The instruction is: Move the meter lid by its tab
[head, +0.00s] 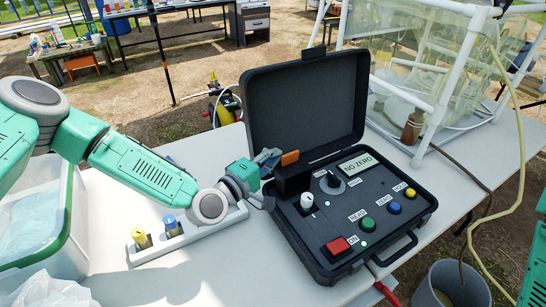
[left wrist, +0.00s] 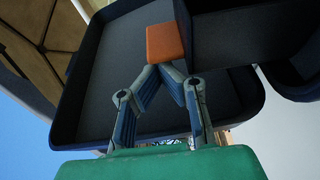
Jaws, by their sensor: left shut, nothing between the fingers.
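The meter is an open black case (head: 398,222) on the white table, its large cover (head: 305,95) standing up at the back. An orange tab (head: 290,157) sticks out from a small dark lid block (head: 292,182) at the case's left rear. In the left wrist view the tab (left wrist: 165,42) is beside the dark block (left wrist: 232,35). My left gripper (head: 270,158) is just left of the tab, fingers shut and empty. In the left wrist view its fingertips (left wrist: 160,72) are close below the tab; I cannot tell whether they touch it. My right gripper is out of view.
A white-capped vial (head: 307,200) stands in the meter near the block. A white rack (head: 190,236) with yellow- and blue-capped vials lies below my left arm. A clear bin (head: 70,215) is at the left, a framed clear enclosure (head: 425,60) at the back right.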

